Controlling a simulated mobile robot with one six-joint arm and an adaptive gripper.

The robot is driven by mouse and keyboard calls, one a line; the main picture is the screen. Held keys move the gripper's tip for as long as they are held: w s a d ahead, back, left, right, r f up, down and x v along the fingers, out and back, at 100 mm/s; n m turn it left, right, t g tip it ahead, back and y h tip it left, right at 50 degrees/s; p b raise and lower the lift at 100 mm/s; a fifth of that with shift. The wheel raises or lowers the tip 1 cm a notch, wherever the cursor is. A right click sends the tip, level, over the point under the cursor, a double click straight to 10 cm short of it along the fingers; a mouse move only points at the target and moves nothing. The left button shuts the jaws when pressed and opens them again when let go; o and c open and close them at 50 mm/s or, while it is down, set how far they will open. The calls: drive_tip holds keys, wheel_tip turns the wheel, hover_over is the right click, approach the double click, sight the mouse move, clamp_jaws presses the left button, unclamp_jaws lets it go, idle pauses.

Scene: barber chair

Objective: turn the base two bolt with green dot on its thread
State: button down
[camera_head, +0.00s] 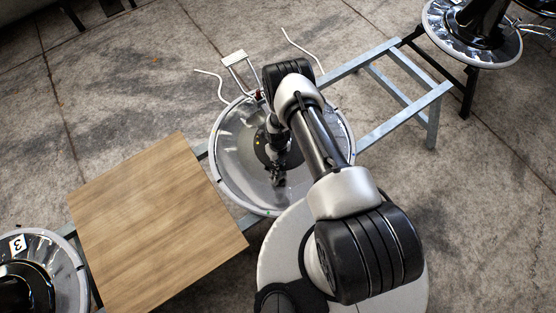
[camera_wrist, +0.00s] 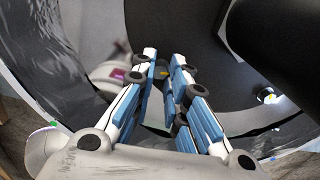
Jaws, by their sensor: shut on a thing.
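Base two is the round metal dish (camera_head: 232,167) in the middle of the head view; its curved metal also fills much of the wrist view (camera_wrist: 60,60). My gripper (camera_head: 278,180) reaches down inside the dish near its dark centre. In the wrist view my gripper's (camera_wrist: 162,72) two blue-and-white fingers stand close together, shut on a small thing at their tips. I take it for the bolt, but the fingers hide it and no green dot shows on a thread.
A wooden board (camera_head: 155,220) lies left of the dish. A grey metal frame (camera_head: 395,90) extends right. A dish marked 3 (camera_head: 65,267) stands at lower left, another dish (camera_head: 470,50) at upper right. Bent white pieces stick out behind the middle dish. Concrete floor is open elsewhere.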

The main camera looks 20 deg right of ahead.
drive_tip(key=shift+m, duration=1.6)
drive_tip(key=c, duration=1.5)
unclamp_jaws()
drive_tip(key=shift+c, duration=0.2)
wheel_tip(320, 180, up, 12)
drive_tip(key=shift+d, duration=0.1)
